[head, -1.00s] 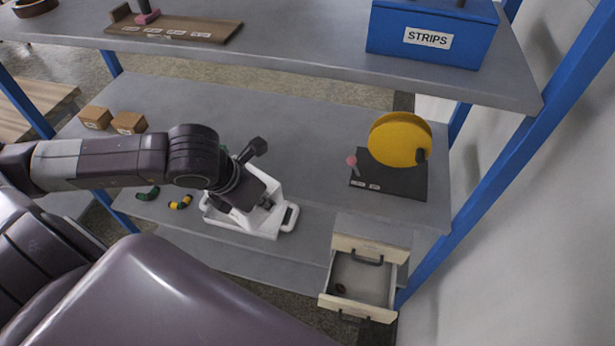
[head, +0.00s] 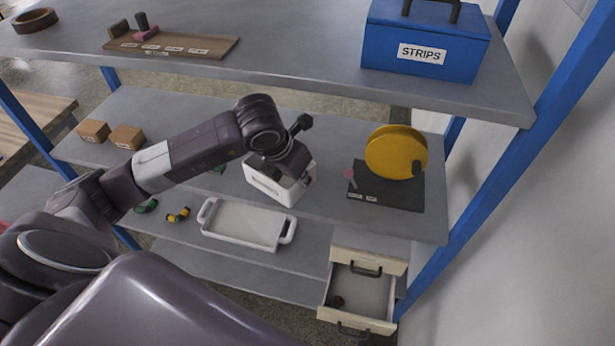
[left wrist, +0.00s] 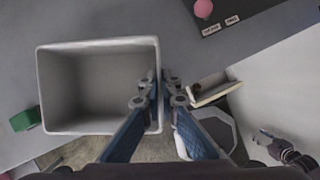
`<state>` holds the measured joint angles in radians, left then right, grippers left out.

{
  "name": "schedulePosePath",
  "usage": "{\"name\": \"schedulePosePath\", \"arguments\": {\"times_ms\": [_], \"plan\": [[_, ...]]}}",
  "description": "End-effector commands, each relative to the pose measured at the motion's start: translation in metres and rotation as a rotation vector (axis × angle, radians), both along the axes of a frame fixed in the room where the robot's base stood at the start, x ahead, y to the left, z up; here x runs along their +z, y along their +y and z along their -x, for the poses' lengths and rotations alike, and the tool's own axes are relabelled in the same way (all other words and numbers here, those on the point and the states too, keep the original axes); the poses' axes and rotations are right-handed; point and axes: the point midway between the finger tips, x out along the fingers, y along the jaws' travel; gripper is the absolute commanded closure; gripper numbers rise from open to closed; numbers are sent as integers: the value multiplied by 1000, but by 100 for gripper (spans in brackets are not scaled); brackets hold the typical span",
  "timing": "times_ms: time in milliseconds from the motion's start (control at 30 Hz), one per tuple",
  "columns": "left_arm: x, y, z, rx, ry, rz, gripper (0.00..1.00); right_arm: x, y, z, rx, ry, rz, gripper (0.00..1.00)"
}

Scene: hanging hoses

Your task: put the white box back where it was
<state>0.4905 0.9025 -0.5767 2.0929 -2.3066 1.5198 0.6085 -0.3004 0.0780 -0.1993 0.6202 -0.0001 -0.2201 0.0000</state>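The white box (head: 268,187) is an open, empty bin with a label on its front. In the head view it is at the front edge of the middle shelf (head: 330,190); I cannot tell if it rests there or hangs just above. My left gripper (head: 283,165) is at its right side. In the left wrist view the box (left wrist: 98,127) is upright, and the left gripper's fingers (left wrist: 160,92) close on its right wall, one on each side. My right gripper is not in the head view; a dark jointed part at the lower right of the wrist view may be it.
A white handled tray (head: 245,224) lies empty on the lower shelf. Right of the box stands a yellow reel (head: 392,152) on a black board. Below is an open drawer (head: 358,293). Green and yellow hose pieces (head: 178,214) and wooden blocks (head: 127,137) are to the left.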

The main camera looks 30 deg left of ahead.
Motion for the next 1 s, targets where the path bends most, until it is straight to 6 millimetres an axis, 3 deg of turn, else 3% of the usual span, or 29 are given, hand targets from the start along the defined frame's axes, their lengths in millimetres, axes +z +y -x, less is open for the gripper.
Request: {"name": "schedulePosePath", "arguments": {"times_ms": [200, 467, 700, 867, 1000], "plan": [[-2, -3, -19, 0, -1, -1, 100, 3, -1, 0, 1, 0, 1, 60], [-35, -3, -18, 0, 1, -1, 100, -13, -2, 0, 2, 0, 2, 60], [-36, -3, -18, -1, -1, -1, 100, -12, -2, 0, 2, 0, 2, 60], [-36, -3, -18, 0, 0, -1, 80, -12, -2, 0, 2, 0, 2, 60], [-36, -3, -18, 0, 0, -1, 78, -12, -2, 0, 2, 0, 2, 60]]}}
